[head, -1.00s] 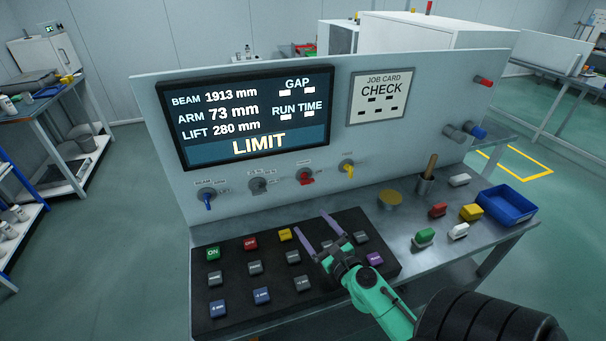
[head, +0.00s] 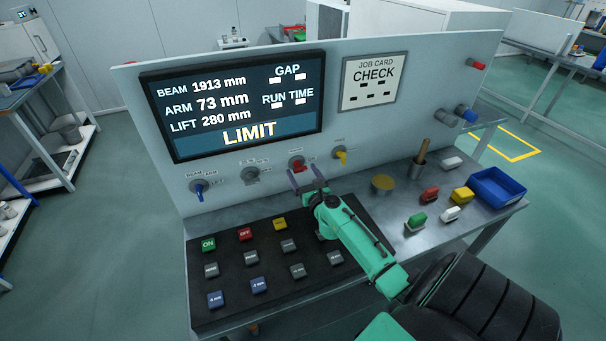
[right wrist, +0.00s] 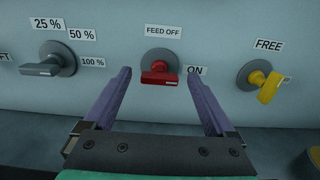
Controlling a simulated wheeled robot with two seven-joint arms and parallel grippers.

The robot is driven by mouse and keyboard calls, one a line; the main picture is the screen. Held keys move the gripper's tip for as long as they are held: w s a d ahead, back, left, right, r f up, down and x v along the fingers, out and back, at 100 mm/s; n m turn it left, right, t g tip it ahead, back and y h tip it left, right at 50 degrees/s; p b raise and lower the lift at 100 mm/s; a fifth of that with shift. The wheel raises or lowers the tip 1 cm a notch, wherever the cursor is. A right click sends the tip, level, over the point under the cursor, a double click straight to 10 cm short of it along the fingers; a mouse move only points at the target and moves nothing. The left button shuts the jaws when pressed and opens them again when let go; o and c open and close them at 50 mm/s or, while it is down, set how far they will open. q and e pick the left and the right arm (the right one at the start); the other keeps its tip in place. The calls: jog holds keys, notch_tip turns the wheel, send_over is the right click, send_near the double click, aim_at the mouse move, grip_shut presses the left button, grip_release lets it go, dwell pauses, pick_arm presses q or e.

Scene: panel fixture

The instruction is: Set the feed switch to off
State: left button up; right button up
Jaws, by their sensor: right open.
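The feed switch is a red rotary knob (head: 297,164) on the upright panel, below the display. In the right wrist view its red handle (right wrist: 159,77) lies level, its right end beside the ON label (right wrist: 196,70); the FEED OFF label (right wrist: 163,31) is above it. My right gripper (head: 305,177) is open just in front of the knob. In the right wrist view its two purple fingers (right wrist: 160,88) stand either side of the handle, with gaps on both sides and no visible contact. My left gripper is not in view.
A grey knob (right wrist: 57,61) is left of the red one and a yellow knob (right wrist: 263,78) right of it. A blue knob (head: 199,190) is further left. The button pad (head: 230,290) lies below my arm. A blue bin (head: 497,187) and loose blocks sit at right.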

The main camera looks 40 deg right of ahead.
jog(key=c, duration=1.4)
jog(key=shift+n, duration=0.3)
jog(key=n+p, duration=0.1)
jog(key=n, duration=0.2)
jog(key=shift+a, duration=0.15)
jog(key=n, duration=0.5)
jog(key=shift+f+p, duration=0.15)
jog(key=shift+p, duration=0.15)
jog(key=n, duration=0.9)
jog(key=shift+a+f+p, duration=0.1)
jog(key=shift+f+p, duration=0.1)
jog(key=shift+p, duration=0.1)
jog(key=shift+n, duration=0.3)
